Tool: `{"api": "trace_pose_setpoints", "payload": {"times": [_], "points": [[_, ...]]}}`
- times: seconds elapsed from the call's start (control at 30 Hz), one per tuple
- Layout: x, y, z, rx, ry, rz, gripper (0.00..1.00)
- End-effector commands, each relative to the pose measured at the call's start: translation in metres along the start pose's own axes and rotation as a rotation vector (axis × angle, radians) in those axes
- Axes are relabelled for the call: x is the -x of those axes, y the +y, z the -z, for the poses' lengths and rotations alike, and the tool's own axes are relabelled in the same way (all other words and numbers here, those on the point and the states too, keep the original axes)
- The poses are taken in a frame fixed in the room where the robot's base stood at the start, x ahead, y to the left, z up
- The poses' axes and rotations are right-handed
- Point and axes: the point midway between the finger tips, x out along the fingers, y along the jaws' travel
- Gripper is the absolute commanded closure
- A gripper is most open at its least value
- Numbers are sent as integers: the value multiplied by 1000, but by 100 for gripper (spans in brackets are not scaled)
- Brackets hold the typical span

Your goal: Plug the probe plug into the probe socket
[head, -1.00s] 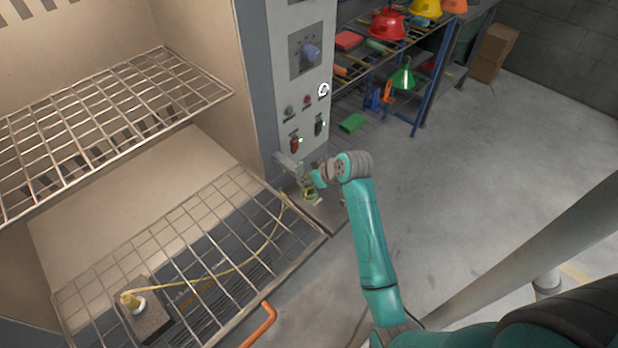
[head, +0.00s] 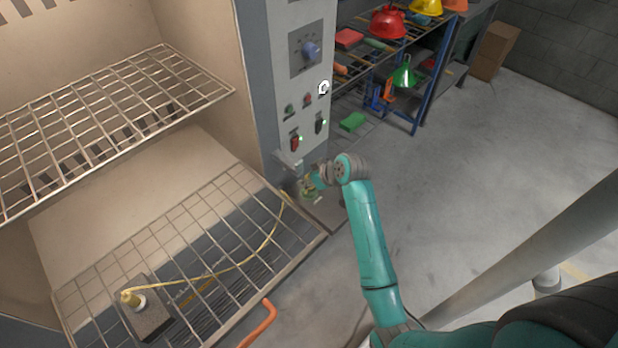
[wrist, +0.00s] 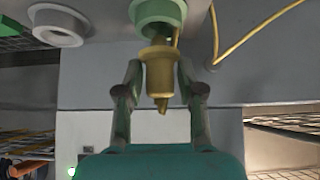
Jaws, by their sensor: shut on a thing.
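My gripper (wrist: 159,68) is shut on the yellow-brass probe plug (wrist: 160,76), one finger on each side of it. The plug is in line with a green-ringed socket (wrist: 158,10), which I take to be the probe socket, at the top of the wrist view. The plug's collar is right at the socket's mouth; I cannot tell whether it touches or has entered. In the head view my gripper (head: 312,184) is beside the lower front corner of the cabinet, by the green ring (head: 309,194). The plug is too small to make out there.
A pale round fitting (wrist: 58,26) sits left of the green socket. A yellow cable (head: 235,267) crosses the lower wire rack (head: 185,225) to a yellow-topped dark block (head: 150,322). The control panel (head: 300,75) stands above my gripper. Floor to the right is clear.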

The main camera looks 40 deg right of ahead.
Motion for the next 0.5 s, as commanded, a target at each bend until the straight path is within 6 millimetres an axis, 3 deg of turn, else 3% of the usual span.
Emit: {"api": "trace_pose_setpoints", "payload": {"times": [0.5], "points": [[-7,0,-6,0,1,0,97]]}}
